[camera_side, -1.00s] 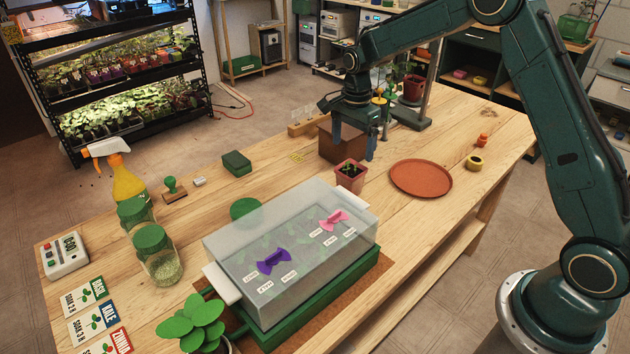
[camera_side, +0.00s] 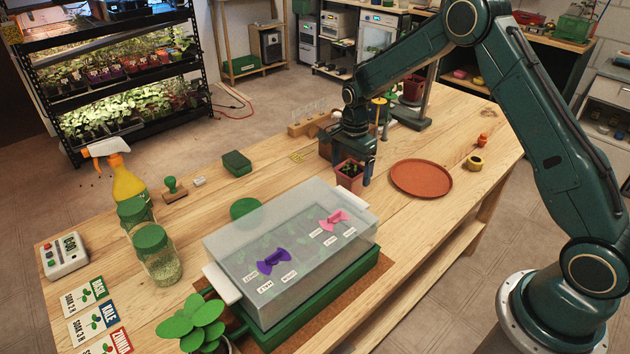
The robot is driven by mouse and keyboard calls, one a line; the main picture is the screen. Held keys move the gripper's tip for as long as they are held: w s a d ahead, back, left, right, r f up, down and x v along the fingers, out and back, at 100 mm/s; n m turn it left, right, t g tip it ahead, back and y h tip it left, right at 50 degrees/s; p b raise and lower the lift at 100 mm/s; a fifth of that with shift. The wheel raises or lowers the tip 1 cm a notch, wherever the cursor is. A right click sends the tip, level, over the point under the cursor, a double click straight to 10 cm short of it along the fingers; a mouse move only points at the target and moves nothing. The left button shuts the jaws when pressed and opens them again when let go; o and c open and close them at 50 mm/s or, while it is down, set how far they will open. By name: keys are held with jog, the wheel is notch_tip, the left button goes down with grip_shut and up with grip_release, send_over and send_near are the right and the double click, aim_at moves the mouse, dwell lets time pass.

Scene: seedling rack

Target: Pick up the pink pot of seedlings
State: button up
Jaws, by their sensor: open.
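The pink pot (camera_side: 349,180) stands upright on the wooden table, behind the covered tray, with small green seedlings and dark soil in its top. My gripper (camera_side: 351,172) points down at the pot, its jaws open. One finger shows to the right of the pot and the other near its left side. I cannot tell whether either finger touches the pot.
A clear-lidded propagator (camera_side: 290,250) with a purple and a pink vent stands in front of the pot. A terracotta saucer (camera_side: 421,179) lies to the right. Bare table (camera_side: 440,215) lies right of the propagator.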

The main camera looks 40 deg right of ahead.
aim_at(351, 172)
jog(key=shift+f, duration=1.25)
jog(key=c, duration=1.2)
jog(key=shift+o, duration=0.2)
jog(key=shift+r, duration=0.2)
notch_tip(351, 172, up, 20)
jog(key=shift+f, duration=0.15)
